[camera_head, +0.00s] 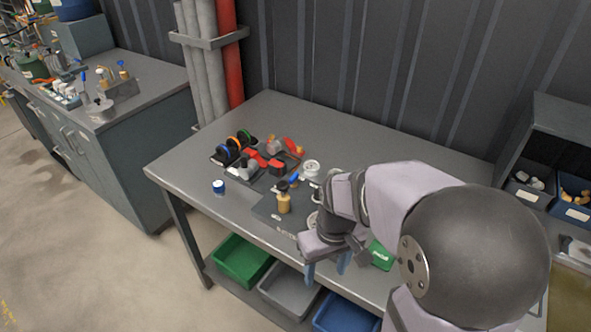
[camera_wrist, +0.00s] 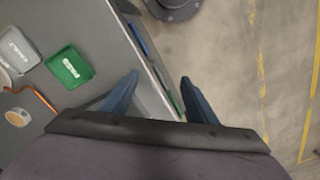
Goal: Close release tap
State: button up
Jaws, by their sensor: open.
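A small pump assembly stands on a dark base plate (camera_head: 266,207) on the workbench. It has a brass body (camera_head: 284,203) with a dark top, a small blue lever (camera_head: 294,178) and a round white gauge-like part (camera_head: 312,167). I cannot tell for sure which part is the release tap, or its position. My gripper (camera_head: 327,272) is over the bench's front edge, to the right of and nearer than the brass body. In the wrist view its blue fingers (camera_wrist: 160,92) are apart with nothing between them. My arm hides part of the assembly's right side.
A green tray (camera_wrist: 69,67) and a grey tray (camera_wrist: 20,45) lie on the bench near my gripper. Red and black parts (camera_head: 262,160) and a blue-and-white cap (camera_head: 218,187) are left of the assembly. Bins (camera_head: 240,260) sit beneath. The bench's back (camera_head: 380,140) is clear.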

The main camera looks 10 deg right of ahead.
aim_at(294, 176)
jog(key=w+d+r+n+t+y+p, duration=0.15)
jog(key=w+r+n, duration=0.25)
jog(key=w, duration=1.1)
jog(key=w+r+n+t+y+p, duration=0.1)
jog(key=w+r+n+t+p, duration=0.2)
jog(key=w, duration=1.1)
jog(key=shift+g, duration=0.75)
jog(key=shift+w+a+p+x, duration=0.15)
jog(key=shift+p+x, duration=0.45)
jog(key=shift+x, duration=0.9)
jog(key=shift+w+a+p+x, duration=0.15)
jog(key=shift+p+x, duration=0.4)
jog(key=shift+x, duration=0.95)
jog(key=shift+d+r, duration=0.1)
jog(key=shift+r, duration=0.05)
jog(key=shift+c, duration=0.7)
jog(key=c, duration=0.9)
